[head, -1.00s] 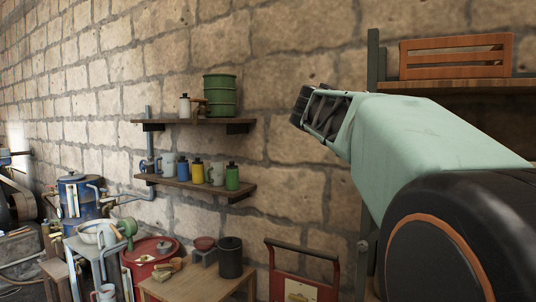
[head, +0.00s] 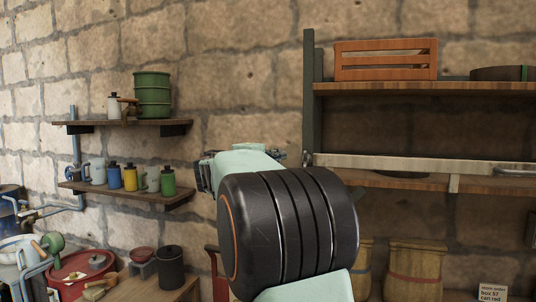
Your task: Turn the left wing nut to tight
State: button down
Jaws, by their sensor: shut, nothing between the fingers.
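No wing nut shows in the head view, and neither does the engine belt drive. My gripper (head: 203,177) is small and dark at the end of my pale green arm, left of the picture's middle. It is shut and empty, and points left and away from me. My arm's thick black joint hides much of it. It shows in front of the stone wall, right of the lower wall shelf, and appears to touch nothing.
Two small wall shelves (head: 130,123) hold cans and mugs at left. A tall shelf unit (head: 309,100) with a wooden crate (head: 385,60) stands at right, with sacks (head: 414,262) below. A red-lidded drum (head: 75,270) and a black pot (head: 170,266) are lower left.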

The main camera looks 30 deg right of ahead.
aim_at(305, 160)
jog(key=d, duration=0.1)
jog(key=s+d, duration=0.1)
jog(key=d, duration=0.1)
jog(key=s+d, duration=0.1)
jog(key=shift+s+d+p, duration=0.1)
jog(key=shift+d+p, duration=0.05)
jog(key=shift+p, duration=0.2)
